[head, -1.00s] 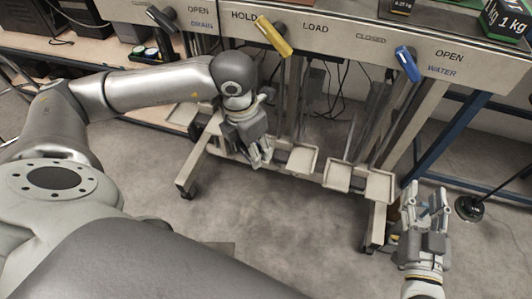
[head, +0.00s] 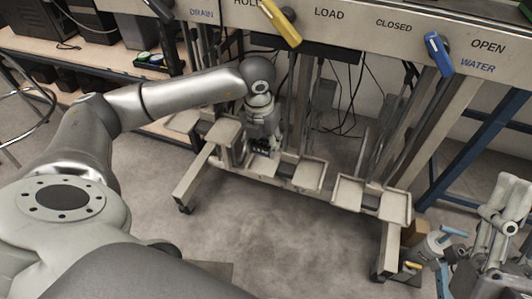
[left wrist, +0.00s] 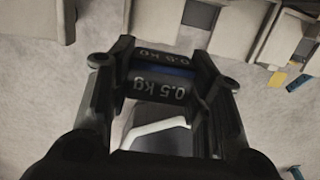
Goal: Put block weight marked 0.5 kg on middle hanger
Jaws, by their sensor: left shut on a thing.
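The block weight marked 0.5 kg (left wrist: 160,88) is black with white lettering and a blue band, held between the fingers of my left gripper (left wrist: 160,75). In the head view my left gripper (head: 260,148) points down, shut on the dark block, low over the left tray (head: 262,167) of the middle hanger. I cannot tell if the block touches the tray. The middle hanger's right tray (head: 309,175) is empty.
The left hanger's tray (head: 221,131) and the right hanger's trays (head: 395,207) look empty. The yellow lever (head: 281,22) and blue lever (head: 439,53) are on the bench front above. Metal posts and cables stand behind the trays.

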